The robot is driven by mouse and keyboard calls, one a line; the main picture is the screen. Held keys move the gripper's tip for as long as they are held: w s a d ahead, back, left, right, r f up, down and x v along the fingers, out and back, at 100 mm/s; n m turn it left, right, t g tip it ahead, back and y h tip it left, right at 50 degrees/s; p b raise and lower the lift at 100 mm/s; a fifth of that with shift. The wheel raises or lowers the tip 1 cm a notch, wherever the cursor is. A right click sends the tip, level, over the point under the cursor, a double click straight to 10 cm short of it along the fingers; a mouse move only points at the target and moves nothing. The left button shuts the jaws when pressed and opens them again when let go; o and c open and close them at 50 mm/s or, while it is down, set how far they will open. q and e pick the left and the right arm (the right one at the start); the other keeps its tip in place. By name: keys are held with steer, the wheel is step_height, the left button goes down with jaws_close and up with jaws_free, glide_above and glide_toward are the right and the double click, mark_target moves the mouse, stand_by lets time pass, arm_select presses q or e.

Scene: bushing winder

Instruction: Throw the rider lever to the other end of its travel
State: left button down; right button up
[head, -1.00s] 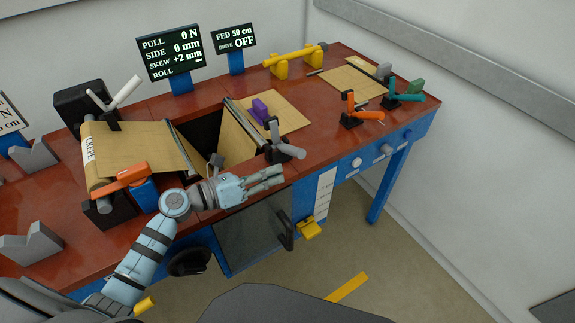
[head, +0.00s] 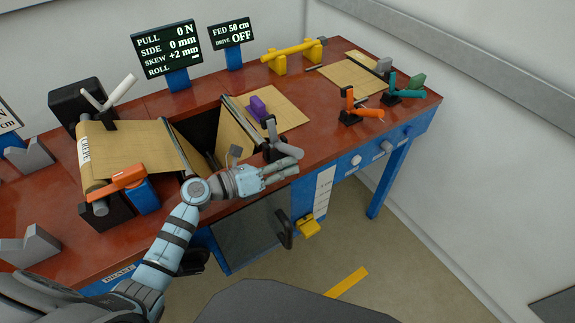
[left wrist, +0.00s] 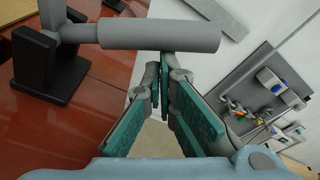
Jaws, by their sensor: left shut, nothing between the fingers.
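A grey lever (head: 287,152) stands in a black bracket at the bench's front edge, by the dark slot. Its handle points right in the head view. In the left wrist view its grey handle (left wrist: 160,35) crosses just beyond my fingertips, and its black bracket (left wrist: 50,68) is at the left. My left gripper (head: 296,167) is shut and empty, just below and in front of this handle; contact cannot be told. No label shows which lever is the rider lever. A white lever (head: 120,90) also stands at the paper roll. My right gripper is not in view.
An orange lever (head: 369,112) and a teal lever (head: 408,94) stand farther right on the bench. A purple block (head: 257,107) sits behind the grey lever. An orange arm (head: 117,184) lies by the roll at left. Open floor lies in front of the bench.

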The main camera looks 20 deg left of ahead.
mark_target(288, 150)
arm_select(q)
steer(key=shift+a+r+n+p, duration=0.1)
steer(key=shift+r+n+p, duration=0.2)
steer(key=shift+r+p, duration=0.1)
steer(key=r+n+p, duration=0.2)
steer(key=a+r+n+p, duration=0.1)
steer(key=shift+w+r+h+p, duration=0.15)
steer(key=shift+w+h+p, duration=0.15)
steer(key=shift+w, duration=0.1)
steer(key=shift+w+a+r+n+h+p, duration=0.15)
steer(key=shift+r+n+p, duration=0.15)
steer(key=shift+n, duration=0.25)
steer(key=shift+w+a+r+n+h+p, duration=0.15)
steer(key=shift+r+n+p, duration=0.1)
steer(key=shift+n, duration=0.3)
steer(key=w+a+n, duration=0.1)
steer(key=n, duration=0.1)
steer(key=w+a+r+n, duration=0.1)
steer(key=n, duration=0.1)
steer(key=a+r+n, duration=0.1)
steer(key=n, duration=0.1)
steer(key=shift+w+a+r+n+h, duration=0.15)
steer(key=shift+w+a+n+h, duration=0.15)
steer(key=shift+w, duration=0.1)
steer(key=shift+w+a+r, duration=0.15)
steer(key=shift+w+a, duration=0.3)
